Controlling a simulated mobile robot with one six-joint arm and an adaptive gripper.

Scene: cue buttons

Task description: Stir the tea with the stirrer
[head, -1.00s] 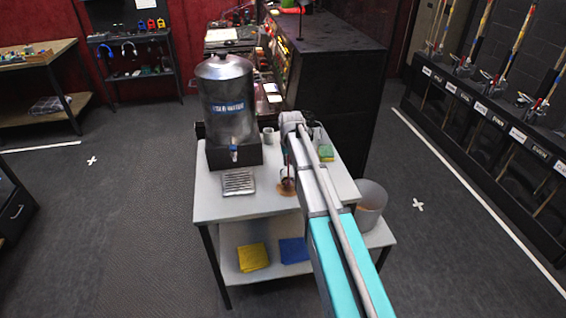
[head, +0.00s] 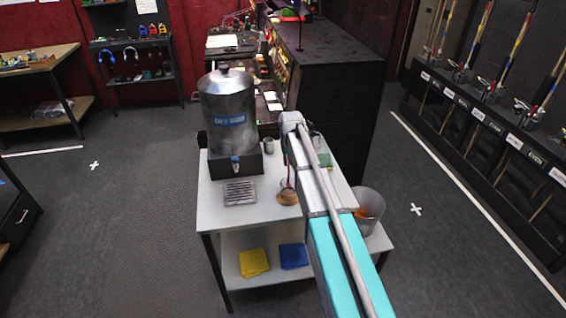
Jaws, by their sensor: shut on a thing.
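A small glass of brown tea (head: 287,197) stands on the white top of the cart (head: 224,213), partly hidden by my arm. A thin dark red stirrer (head: 289,178) runs down toward the glass. Its lower end seems to be in the glass, but I cannot make out the tip. My gripper (head: 288,162) points down above the glass, shut on the stirrer's upper part. The arm hides most of the fingers.
A metal urn (head: 230,115) stands left of the glass, with a drip grille (head: 240,192) before it. A small grey cup (head: 268,146) and a green sponge (head: 326,159) are behind.

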